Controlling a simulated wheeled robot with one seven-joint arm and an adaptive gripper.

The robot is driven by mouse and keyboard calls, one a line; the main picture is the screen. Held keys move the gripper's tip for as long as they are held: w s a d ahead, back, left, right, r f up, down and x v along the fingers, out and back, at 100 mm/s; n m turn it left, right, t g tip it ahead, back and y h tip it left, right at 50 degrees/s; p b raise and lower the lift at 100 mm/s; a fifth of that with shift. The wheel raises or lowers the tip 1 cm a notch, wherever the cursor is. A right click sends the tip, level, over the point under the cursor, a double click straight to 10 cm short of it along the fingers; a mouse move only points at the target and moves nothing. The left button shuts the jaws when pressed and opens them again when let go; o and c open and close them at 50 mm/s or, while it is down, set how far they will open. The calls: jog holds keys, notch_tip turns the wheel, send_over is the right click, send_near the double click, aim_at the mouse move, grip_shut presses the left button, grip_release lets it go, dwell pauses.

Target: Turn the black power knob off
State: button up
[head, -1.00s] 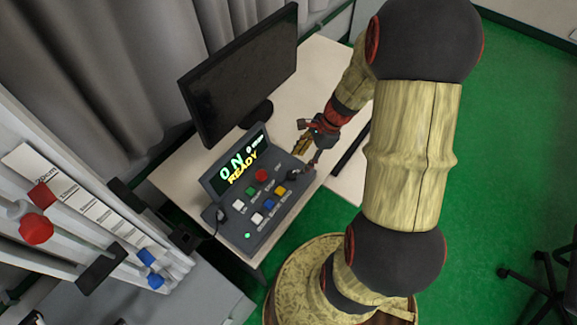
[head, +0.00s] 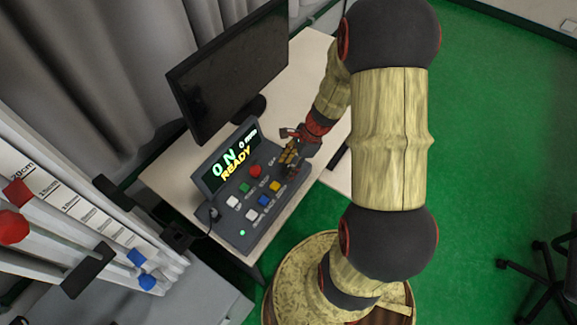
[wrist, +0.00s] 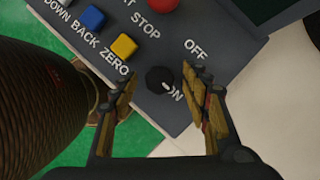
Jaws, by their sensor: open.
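The black power knob (wrist: 160,80) is round with a pale pointer mark and sits on the dark control box (head: 239,228). In the wrist view its mark points toward the ON label, and OFF is printed above it to the right. In the head view my gripper (head: 289,166) is over the right end of the box and hides the knob there.
Red (head: 255,171), yellow (head: 275,187), blue and other buttons sit on the box beside the knob. A black monitor (head: 227,72) stands behind the box on the pale table (head: 163,180). A drop tower with a scale (head: 60,195) stands at the left.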

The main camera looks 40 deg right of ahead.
jog(key=shift+c, duration=0.5)
jog(key=c, duration=1)
jog(key=shift+r+n, duration=0.1)
jog(key=shift+n, duration=0.2)
jog(key=shift+c, duration=0.2)
jog(key=n+g+p, duration=0.1)
jog(key=n+p, duration=0.2)
jog(key=shift+w+g, duration=0.1)
jog(key=shift+g, duration=0.2)
jog(key=n+g+p, duration=0.1)
jog(key=n, duration=0.1)
jog(key=n+p, duration=0.2)
jog(key=n, duration=0.1)
jog(key=shift+w+g, duration=0.15)
jog(key=shift+g, duration=0.25)
jog(key=n+p, duration=0.1)
jog(key=n, duration=0.1)
jog(key=n+g, duration=0.1)
jog(key=n, duration=0.1)
jog(key=shift+w+a+n+g+h+p, duration=0.1)
jog(key=shift+n+g+h+p, duration=0.2)
jog(key=shift+h+p, duration=0.1)
jog(key=n+g+h+p, duration=0.1)
jog(key=n, duration=0.3)
jog(key=shift+w+n, duration=0.1)
jog(key=shift+n, duration=0.2)
jog(key=shift+h, duration=0.3)
